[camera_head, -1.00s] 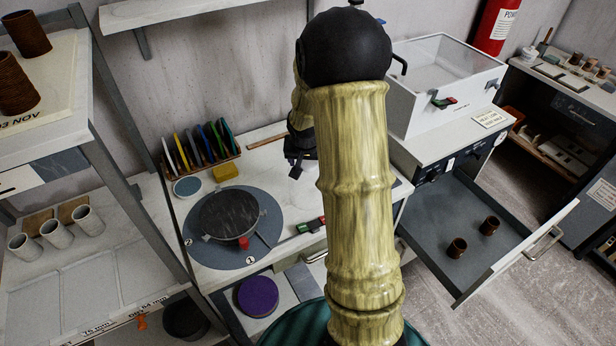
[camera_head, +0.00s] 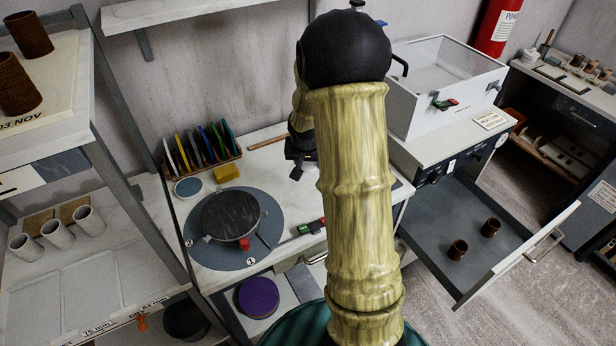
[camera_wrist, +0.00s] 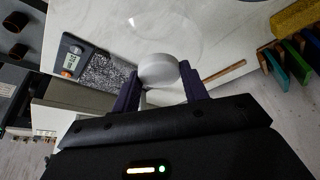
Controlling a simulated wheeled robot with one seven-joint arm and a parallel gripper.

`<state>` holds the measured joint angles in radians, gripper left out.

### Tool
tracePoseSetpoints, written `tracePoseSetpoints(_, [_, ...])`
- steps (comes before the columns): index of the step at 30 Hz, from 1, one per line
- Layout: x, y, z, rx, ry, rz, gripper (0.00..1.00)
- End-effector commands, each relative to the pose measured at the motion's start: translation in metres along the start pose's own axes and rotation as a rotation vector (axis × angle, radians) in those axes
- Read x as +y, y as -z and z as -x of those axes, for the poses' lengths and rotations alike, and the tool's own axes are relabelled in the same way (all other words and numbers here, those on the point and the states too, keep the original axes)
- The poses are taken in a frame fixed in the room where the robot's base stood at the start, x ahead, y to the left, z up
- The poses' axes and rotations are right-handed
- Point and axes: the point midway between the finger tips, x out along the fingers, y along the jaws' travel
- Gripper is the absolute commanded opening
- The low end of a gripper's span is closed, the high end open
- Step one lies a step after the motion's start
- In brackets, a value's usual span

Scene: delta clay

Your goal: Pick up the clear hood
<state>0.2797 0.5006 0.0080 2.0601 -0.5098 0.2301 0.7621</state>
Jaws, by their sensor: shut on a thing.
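My gripper (camera_wrist: 160,85) is shut on a pale round knob (camera_wrist: 158,68), one dark finger on each side of it. In the wrist view, the clear hood (camera_wrist: 168,38) shows only as a faint round outline beyond the knob, over the white worktop. In the head view, my gripper (camera_head: 299,160) is above the worktop, partly hidden by my arm.
A grey turntable with a dark disc (camera_head: 229,216) is left of my gripper. A rack of coloured discs (camera_head: 203,150) and a yellow block (camera_head: 226,173) stand behind it. A white box with a clear lid (camera_head: 445,85) and an open drawer (camera_head: 440,225) are at right.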

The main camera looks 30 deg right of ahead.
Motion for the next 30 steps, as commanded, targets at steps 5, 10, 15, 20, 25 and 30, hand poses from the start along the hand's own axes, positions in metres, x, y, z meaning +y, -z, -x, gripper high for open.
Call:
tracePoseSetpoints(5, [0.000,0.001,0.002,0.001,0.000,0.000,0.07])
tracePoseSetpoints(10, [-0.002,0.009,0.019,0.005,0.003,0.002,0.07])
tracePoseSetpoints(15, [-0.003,0.021,0.050,0.006,0.004,0.003,0.07])
tracePoseSetpoints(20, [-0.003,0.032,0.077,0.005,0.003,0.004,0.07])
tracePoseSetpoints(25, [-0.003,0.038,0.092,0.002,0.003,0.005,0.07])
tracePoseSetpoints(30, [-0.002,0.038,0.093,0.000,0.001,0.004,0.07])
